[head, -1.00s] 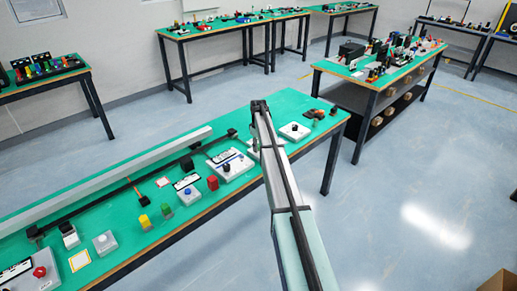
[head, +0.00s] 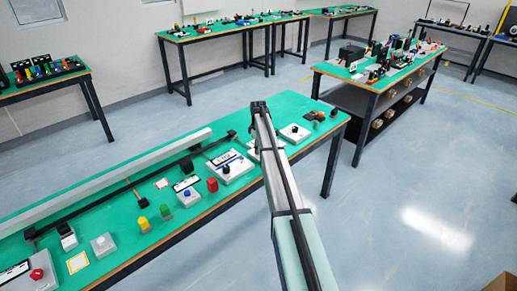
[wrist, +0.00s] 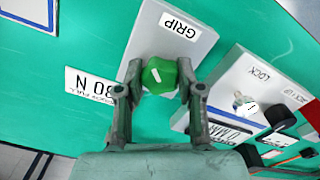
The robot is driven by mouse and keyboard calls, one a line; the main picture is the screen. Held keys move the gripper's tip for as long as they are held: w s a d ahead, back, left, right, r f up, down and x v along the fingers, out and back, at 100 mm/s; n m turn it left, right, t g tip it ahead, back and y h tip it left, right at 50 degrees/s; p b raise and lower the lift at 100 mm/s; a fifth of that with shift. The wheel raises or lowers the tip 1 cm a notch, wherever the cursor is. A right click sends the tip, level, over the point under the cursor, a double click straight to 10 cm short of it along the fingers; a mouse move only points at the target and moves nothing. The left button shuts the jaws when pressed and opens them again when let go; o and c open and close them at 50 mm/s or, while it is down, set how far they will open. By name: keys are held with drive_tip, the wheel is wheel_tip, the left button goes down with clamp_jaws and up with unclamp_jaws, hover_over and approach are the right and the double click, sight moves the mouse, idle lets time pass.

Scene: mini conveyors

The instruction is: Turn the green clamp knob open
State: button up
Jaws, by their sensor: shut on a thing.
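The green clamp knob (wrist: 160,77) sits on a light grey plate labelled GRIP (wrist: 192,42) in the wrist view. A short white mark on the knob points up and slightly left. My gripper (wrist: 160,90) has a finger on either side of the knob and is shut on it. The exact contact of the left finger is hard to see. In the head view my arm covers the knob.
In the head view, blocks, buttons and a long conveyor rail (head: 110,180) share the green table.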

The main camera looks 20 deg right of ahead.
drive_tip(key=o, duration=1.2)
drive_tip(key=shift+f, duration=0.1)
drive_tip(key=shift+c, duration=0.2)
wheel_tip(320, 180, up, 12)
